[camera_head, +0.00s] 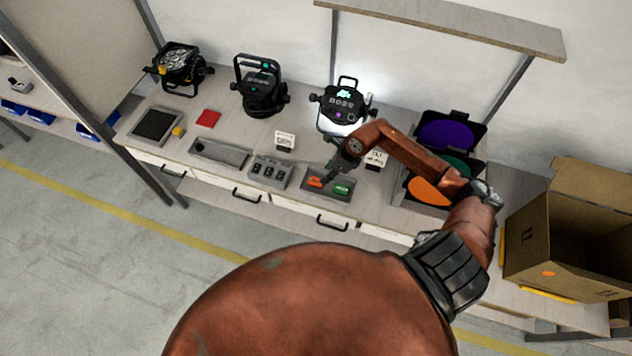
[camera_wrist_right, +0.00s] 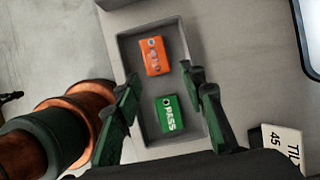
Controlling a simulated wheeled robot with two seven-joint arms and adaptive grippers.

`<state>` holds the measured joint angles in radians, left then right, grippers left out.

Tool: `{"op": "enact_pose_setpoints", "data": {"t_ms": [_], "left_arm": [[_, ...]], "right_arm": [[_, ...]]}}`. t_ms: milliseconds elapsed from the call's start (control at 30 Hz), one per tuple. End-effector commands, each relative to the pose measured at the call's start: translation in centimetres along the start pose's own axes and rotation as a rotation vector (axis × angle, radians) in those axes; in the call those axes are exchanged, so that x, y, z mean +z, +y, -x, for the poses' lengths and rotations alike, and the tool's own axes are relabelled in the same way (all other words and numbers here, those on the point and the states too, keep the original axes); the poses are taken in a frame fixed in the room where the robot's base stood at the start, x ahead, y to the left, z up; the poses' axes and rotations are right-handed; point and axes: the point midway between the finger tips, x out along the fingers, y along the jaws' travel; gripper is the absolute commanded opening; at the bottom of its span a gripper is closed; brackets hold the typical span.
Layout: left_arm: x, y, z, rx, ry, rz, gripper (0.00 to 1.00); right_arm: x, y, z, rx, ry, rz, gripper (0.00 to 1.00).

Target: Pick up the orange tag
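The orange tag (camera_wrist_right: 155,56) lies in a shallow grey tray (camera_wrist_right: 124,50) in the right wrist view, beside the green PASS tag (camera_wrist_right: 169,114). In the head view the orange tag (camera_head: 315,182) is in the left part of the tray (camera_head: 334,194), and the green tag (camera_head: 342,189) is to its right. My right gripper (camera_wrist_right: 160,88) is open above the tray, its fingers apart with nothing between them. In the head view the right gripper (camera_head: 340,166) hangs just over the tray's back edge. My left gripper is not in view.
A lit lamp (camera_head: 342,104) stands behind the tray. Small white cards (camera_head: 284,140) stand nearby; one (camera_wrist_right: 284,148) is close to the right finger. A switch box (camera_head: 269,172) is left of the tray, colour filters (camera_head: 447,135) are to the right, and an open cardboard box (camera_head: 560,240) is farther right.

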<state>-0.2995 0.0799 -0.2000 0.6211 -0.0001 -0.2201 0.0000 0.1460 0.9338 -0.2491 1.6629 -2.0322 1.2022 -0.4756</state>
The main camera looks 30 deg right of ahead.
Motion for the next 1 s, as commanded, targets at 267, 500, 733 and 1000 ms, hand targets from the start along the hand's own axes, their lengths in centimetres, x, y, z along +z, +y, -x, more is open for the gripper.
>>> {"op": "enact_pose_setpoints", "data": {"t_ms": [267, 500, 733, 1000], "left_arm": [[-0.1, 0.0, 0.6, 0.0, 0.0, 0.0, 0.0], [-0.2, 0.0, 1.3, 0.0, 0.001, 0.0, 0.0], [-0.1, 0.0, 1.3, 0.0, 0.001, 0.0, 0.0], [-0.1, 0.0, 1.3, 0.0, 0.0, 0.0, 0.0]], "right_arm": [[0.5, 0.3, -2.8, 0.004, -0.003, -0.001, 0.38], [0.9, 0.6, -6.1, 0.005, -0.004, -0.004, 0.38], [0.9, 0.6, -7.2, 0.002, -0.003, -0.001, 0.38], [0.9, 0.6, -7.1, 0.002, -0.003, -0.001, 0.28]]}}
